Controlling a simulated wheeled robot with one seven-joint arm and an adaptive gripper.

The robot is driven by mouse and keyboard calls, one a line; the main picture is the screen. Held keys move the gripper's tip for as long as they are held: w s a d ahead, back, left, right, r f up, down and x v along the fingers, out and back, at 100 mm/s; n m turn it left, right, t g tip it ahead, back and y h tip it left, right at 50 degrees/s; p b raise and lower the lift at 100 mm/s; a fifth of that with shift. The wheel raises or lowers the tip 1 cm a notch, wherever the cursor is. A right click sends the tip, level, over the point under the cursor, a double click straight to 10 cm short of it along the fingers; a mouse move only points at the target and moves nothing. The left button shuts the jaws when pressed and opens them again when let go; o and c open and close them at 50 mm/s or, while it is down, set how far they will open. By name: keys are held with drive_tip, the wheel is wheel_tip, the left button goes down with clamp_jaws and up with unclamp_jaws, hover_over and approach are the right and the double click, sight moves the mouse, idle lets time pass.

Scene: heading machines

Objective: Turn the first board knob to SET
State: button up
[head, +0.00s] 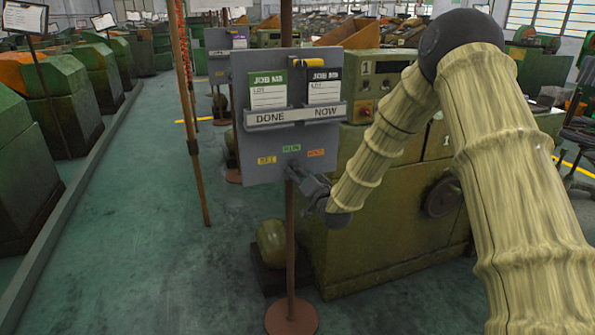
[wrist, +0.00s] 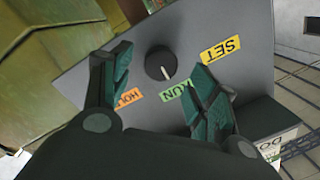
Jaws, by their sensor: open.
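The knob (wrist: 158,62) is a round dark dial on the grey board (head: 262,80). Its white pointer points toward the green RUN label (wrist: 177,91). The yellow SET label (wrist: 220,50) and the orange HOLD label (wrist: 127,97) lie on either side; all read upside down in the wrist view. My gripper (wrist: 161,70) is open, its green-padded fingers apart on either side of the knob's line of sight. I cannot tell how far the tips are from the board. In the head view my gripper (head: 300,180) is at the board's lower right edge, and the knob cannot be made out.
Two job cards, left (head: 268,90) and right (head: 324,87), stand in a rack marked DONE and NOW (head: 295,114) above the labels. The board is on a thin brown post (head: 290,235). A green machine (head: 395,215) stands close behind. The aisle floor (head: 150,210) at left is open.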

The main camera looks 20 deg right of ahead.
drive_tip(key=shift+w+a, duration=0.15)
drive_tip(key=shift+w, duration=1.15)
drive_tip(key=c, duration=1)
